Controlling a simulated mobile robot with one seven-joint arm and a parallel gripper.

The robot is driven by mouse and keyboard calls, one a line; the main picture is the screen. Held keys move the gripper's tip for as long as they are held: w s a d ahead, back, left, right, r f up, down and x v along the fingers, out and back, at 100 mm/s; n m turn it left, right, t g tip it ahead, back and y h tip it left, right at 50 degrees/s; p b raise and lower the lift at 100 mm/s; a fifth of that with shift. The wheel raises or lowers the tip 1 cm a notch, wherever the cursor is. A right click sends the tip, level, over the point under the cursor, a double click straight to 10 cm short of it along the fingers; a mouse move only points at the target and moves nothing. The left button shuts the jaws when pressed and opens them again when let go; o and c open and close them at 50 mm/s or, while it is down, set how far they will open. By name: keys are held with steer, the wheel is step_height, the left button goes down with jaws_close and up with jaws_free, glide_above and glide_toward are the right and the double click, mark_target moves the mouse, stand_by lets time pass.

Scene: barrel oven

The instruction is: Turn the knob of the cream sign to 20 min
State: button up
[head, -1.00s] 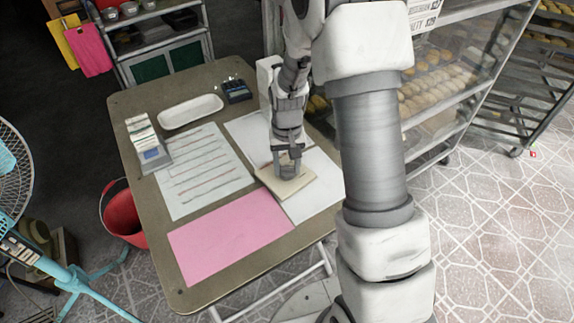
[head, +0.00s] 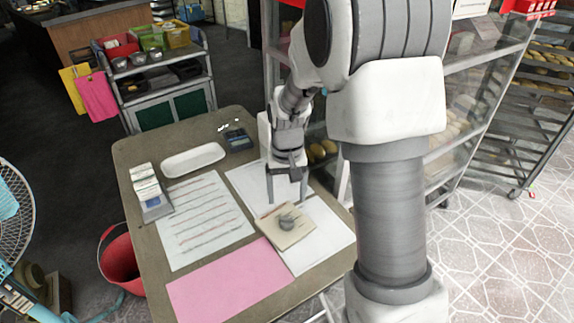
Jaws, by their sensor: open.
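The cream sign (head: 299,236) lies flat on white paper on the table. Its dark grey round knob (head: 287,217) stands near its upper middle. The markings on the sign are too small to read, so the knob's setting cannot be told. My gripper (head: 288,202) points down with its two fingers spread. It is open and empty, just above and behind the knob, and appears clear of it.
The table (head: 150,240) also holds a pink sheet (head: 230,283), a lined sheet (head: 205,218), a white tray (head: 193,160) and a card holder (head: 150,192). A glass bread rack (head: 460,120) stands to the right. A red bucket (head: 120,262) is at the left.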

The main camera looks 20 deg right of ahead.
step_height(320, 180, up, 8)
steer(key=p, duration=0.1)
steer(key=shift+r, duration=0.25)
steer(key=s+r+n+t+p, duration=0.1)
steer(key=s+r+t+p, duration=0.4)
steer(key=s+r, duration=1.5)
steer(key=p, duration=0.3)
steer(key=shift+s+r+n+t, duration=0.3)
steer(key=shift+s+r, duration=0.1)
steer(key=shift+a, duration=0.1)
